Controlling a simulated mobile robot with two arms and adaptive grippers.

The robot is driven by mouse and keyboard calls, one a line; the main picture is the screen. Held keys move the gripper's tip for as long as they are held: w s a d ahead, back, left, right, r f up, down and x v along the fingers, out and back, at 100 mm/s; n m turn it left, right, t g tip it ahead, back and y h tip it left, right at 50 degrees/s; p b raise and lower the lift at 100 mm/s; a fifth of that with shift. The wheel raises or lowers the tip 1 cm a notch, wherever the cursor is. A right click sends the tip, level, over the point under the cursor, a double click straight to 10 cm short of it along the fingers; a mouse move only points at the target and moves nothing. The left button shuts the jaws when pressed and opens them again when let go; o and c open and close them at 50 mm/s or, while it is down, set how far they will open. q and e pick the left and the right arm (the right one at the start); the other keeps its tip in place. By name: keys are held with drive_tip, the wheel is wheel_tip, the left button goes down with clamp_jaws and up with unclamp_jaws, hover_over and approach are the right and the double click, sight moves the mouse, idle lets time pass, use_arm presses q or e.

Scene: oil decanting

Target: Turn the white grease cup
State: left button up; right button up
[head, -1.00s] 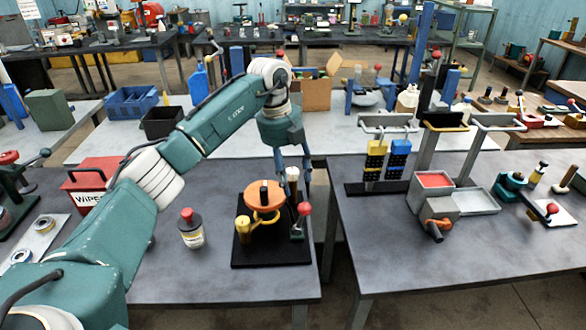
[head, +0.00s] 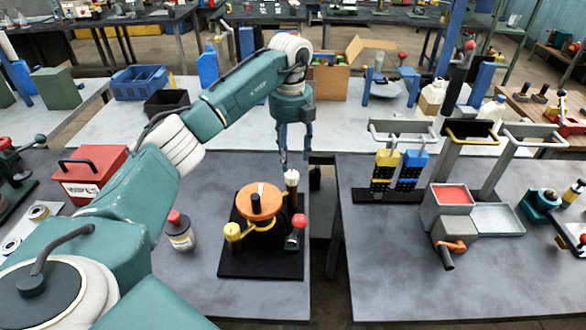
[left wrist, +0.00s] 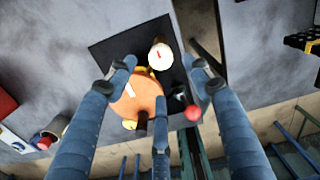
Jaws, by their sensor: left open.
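The white grease cup (head: 291,178) stands upright at the back right of a black base plate (head: 262,268), behind an orange disc (head: 260,201). It also shows in the left wrist view as a round white top with a red mark (left wrist: 160,54). My left gripper (head: 295,158) is open and empty just above the cup, fingers pointing down. In the left wrist view the spread fingers of that gripper (left wrist: 160,72) lie to either side of the cup, apart from it. My right gripper is not in view.
A red-capped bottle (head: 179,231) stands to the left. A gap separates this table from the right one, which holds a grey box (head: 447,218).

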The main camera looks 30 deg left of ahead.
sight(292, 173)
use_arm(q)
wheel_tip(292, 173, down, 5)
drive_tip(key=shift+w+p, duration=0.1)
drive_tip(key=shift+p, duration=0.65)
wheel_tip(292, 173, down, 2)
drive_tip(key=shift+f, duration=0.2)
drive_tip(key=shift+w, duration=0.1)
drive_tip(key=shift+c, duration=1.3)
drive_tip(key=c, duration=0.9)
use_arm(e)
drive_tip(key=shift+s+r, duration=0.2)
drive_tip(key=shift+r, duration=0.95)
